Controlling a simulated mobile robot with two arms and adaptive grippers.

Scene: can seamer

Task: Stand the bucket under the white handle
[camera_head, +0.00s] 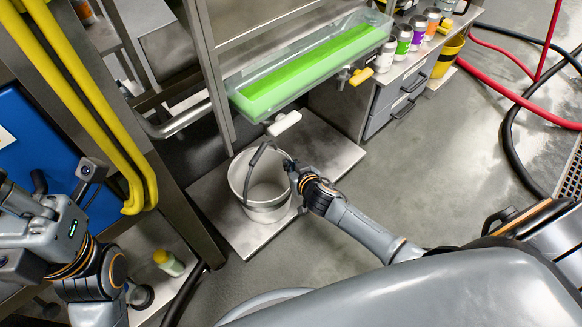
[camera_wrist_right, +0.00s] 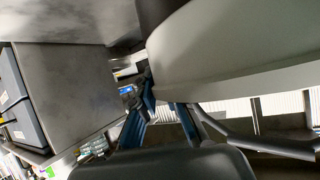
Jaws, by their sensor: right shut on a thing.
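The light grey bucket (camera_head: 266,209) is upright over the low metal platform, with its dark carrying handle raised. Whether its base touches the platform is hard to tell. The white handle (camera_head: 284,123) sticks out below the tank of green liquid, above and slightly right of the bucket in the head view. My right gripper (camera_head: 291,166) is shut on the bucket at its right upper rim. The right wrist view shows the bucket wall (camera_wrist_right: 240,50) close beside the fingers (camera_wrist_right: 150,100). My left gripper (camera_head: 38,185) is at the left edge, away from the bucket; its fingers are unclear.
The metal platform (camera_head: 325,158) has bare room right of the bucket. The clear tank (camera_head: 305,68) overhangs it, with a yellow-handled tap (camera_head: 360,76) at its right. A grey drawer cabinet (camera_head: 395,100) stands behind right. Yellow pipes (camera_head: 85,95) rise at left. Hoses lie at far right.

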